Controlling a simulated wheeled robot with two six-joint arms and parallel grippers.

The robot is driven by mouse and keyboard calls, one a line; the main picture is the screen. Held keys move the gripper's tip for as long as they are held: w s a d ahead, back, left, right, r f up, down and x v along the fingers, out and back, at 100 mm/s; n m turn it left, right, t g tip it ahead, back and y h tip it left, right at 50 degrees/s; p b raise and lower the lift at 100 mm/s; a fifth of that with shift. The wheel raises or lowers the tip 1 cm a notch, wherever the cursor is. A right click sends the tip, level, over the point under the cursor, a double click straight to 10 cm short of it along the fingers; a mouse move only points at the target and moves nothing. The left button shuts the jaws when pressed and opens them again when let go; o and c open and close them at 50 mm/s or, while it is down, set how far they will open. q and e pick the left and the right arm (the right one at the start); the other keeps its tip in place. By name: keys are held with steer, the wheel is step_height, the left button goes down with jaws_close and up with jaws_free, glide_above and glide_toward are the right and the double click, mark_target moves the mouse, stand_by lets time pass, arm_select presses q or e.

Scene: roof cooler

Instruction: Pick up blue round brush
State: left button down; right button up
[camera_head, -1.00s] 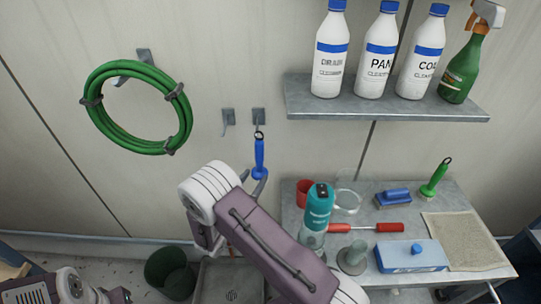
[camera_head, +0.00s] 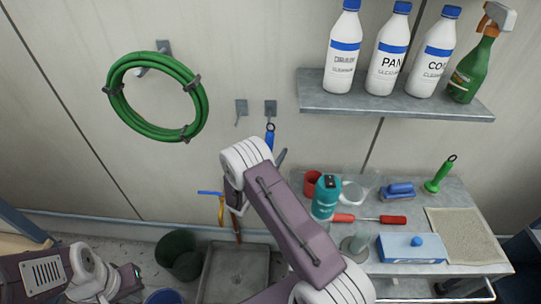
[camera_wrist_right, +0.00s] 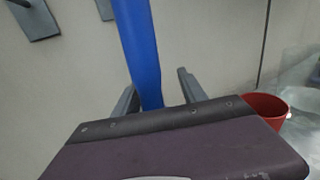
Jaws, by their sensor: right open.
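The blue round brush (camera_head: 270,137) hangs by its loop from a wall hook; its lower part is hidden behind my right arm in the head view. In the right wrist view its blue handle (camera_wrist_right: 141,50) runs down between the fingers of my right gripper (camera_wrist_right: 158,92). The right gripper is open, with a finger on either side of the handle; the wrist housing hides the handle's lower end. My left gripper (camera_head: 130,279) is low at the left, far from the brush; its finger gap is unclear.
A second wall hook (camera_head: 241,111) is left of the brush. A bottle shelf (camera_head: 400,106) juts out at upper right. A green hose (camera_head: 117,98) hangs at left.

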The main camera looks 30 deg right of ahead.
steer(key=shift+f, duration=0.1)
steer(key=shift+a, duration=0.15)
jaws_close()
